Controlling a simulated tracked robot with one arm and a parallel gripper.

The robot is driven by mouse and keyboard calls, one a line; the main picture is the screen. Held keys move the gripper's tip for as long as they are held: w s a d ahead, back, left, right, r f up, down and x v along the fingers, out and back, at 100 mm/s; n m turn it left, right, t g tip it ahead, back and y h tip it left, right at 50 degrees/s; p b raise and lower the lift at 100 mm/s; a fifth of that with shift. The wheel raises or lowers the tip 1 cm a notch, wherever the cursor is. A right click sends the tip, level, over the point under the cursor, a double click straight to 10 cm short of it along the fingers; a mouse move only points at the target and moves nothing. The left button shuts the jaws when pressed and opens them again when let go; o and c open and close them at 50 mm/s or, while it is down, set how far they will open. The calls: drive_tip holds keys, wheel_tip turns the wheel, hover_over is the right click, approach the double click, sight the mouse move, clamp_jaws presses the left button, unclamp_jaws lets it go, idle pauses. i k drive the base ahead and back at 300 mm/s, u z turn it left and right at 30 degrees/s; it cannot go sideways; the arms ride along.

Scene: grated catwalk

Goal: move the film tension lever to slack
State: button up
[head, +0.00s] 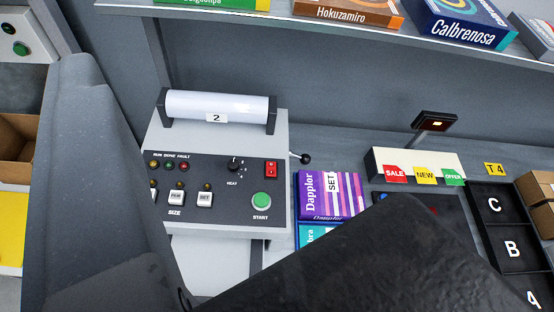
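The grey film machine (215,220) stands at centre left, with a white film roll (190,105) marked 2 on top. My gripper (240,130) shows as a large grey part at the left and a dark textured part at lower right. They are wide apart with nothing held between them. The knob shows in the gap, clear of both parts.
The front panel has a green start button (262,200), a red switch (271,169) and a heat knob (234,163). A purple Dapplor box (330,195) lies just right of the machine, below the lever. Black lettered trays (511,248) stand farther right. A shelf (330,19) with boxes crosses above.

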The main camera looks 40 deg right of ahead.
sight(305, 158)
drive_tip(key=u, duration=0.5)
drive_tip(key=k, duration=1.25)
drive_tip(key=z, duration=1.1)
drive_tip(key=i, duration=1)
drive_tip(key=u, duration=0.1)
